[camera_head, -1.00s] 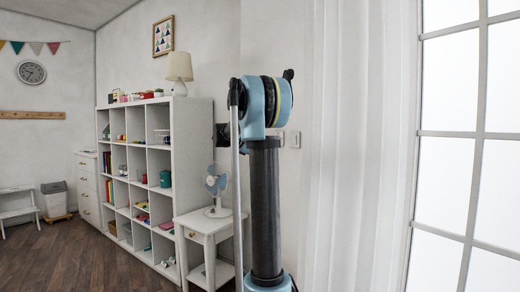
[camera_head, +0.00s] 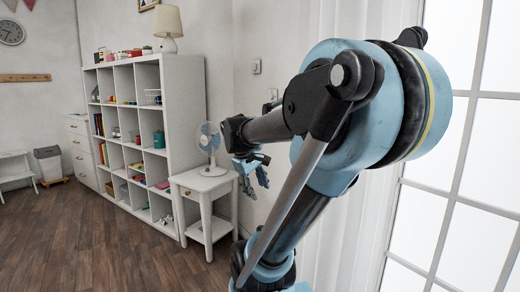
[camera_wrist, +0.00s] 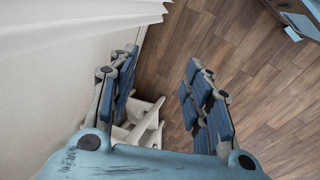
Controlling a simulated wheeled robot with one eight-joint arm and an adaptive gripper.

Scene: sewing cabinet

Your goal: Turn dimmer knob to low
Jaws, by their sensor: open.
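A small pale wall plate (camera_head: 256,66) is on the wall right of the shelf in the head view. A second plate (camera_head: 271,95) is lower right of it, partly behind my arm. Which one carries the dimmer knob, and how a knob is set, is too small to tell. My gripper (camera_head: 253,180) hangs right of the white side table, below both plates and apart from them. In the wrist view my gripper (camera_wrist: 160,68) is open and empty, with its blue-padded fingers spread above the floor. No knob shows in the wrist view.
A white side table (camera_head: 188,182) with a small fan (camera_head: 211,150) stands left of my gripper. A cube shelf (camera_head: 184,85) with a lamp (camera_head: 168,25) is behind. A white curtain (camera_wrist: 70,20) is close in the wrist view. The wooden floor (camera_head: 90,230) is clear at left.

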